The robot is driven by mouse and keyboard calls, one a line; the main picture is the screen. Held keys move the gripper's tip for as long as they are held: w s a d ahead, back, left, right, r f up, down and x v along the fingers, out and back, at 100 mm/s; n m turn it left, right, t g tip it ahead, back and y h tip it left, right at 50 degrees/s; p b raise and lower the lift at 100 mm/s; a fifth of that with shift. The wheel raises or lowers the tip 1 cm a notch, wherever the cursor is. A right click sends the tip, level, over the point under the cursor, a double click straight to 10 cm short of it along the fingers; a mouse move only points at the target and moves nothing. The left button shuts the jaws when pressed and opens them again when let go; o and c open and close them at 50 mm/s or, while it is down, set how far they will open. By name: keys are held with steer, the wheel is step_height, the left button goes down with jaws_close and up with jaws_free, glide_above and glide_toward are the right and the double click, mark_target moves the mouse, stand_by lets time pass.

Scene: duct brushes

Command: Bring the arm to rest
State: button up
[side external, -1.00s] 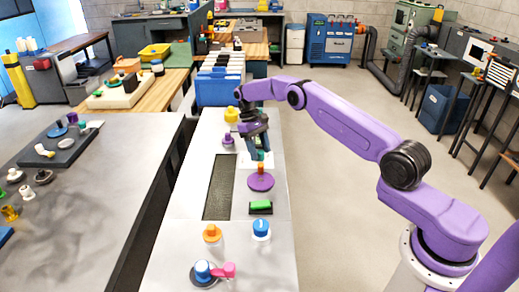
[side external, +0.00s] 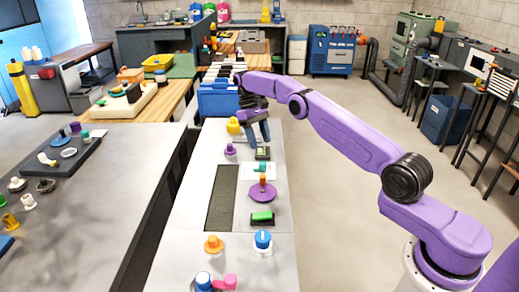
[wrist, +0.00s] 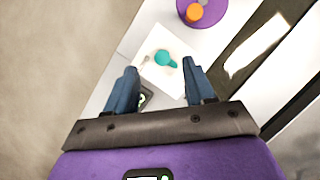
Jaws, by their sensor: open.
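My gripper (side external: 257,138) hangs over the far part of the long light-grey bench, pointing down. In the wrist view its two blue fingers (wrist: 160,72) are wide apart with nothing held between them. A teal piece (wrist: 163,58) lies on a white square (wrist: 182,49), beyond the fingertips and apart from them. In the side view the teal piece (side external: 263,166) shows just behind a purple disc (side external: 263,192) with an orange knob.
A small dark device (side external: 262,153) is beneath the gripper. A yellow piece (side external: 233,126) and a purple knob (side external: 230,149) stand to its left. A dark strip (side external: 221,198) runs along the bench. A blue bin (side external: 219,100) stands behind. The air above the bench is clear.

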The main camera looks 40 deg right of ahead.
steer(key=shift+r, duration=0.75)
steer(key=s+a+r+n+t+h, duration=0.1)
steer(key=a+r, duration=0.2)
steer(key=a, duration=0.2)
steer(key=s+a+r+n, duration=0.2)
steer(key=a+r, duration=0.1)
steer(key=a, duration=0.2)
steer(key=s+a+r+n+t, duration=0.25)
steer(key=s+a+r, duration=0.25)
steer(key=s+a, duration=0.5)
steer(key=s+n, duration=0.4)
steer(key=s, duration=1.4)
steer(key=s+d+f+n, duration=0.1)
steer(key=s+d+f, duration=0.1)
steer(key=s, duration=0.5)
steer(key=s+d+f+n+t+y, duration=0.1)
steer(key=s+d+n, duration=0.1)
steer(key=s+d, duration=0.3)
steer(key=shift+s+f, duration=0.35)
steer(key=shift+s, duration=0.6)
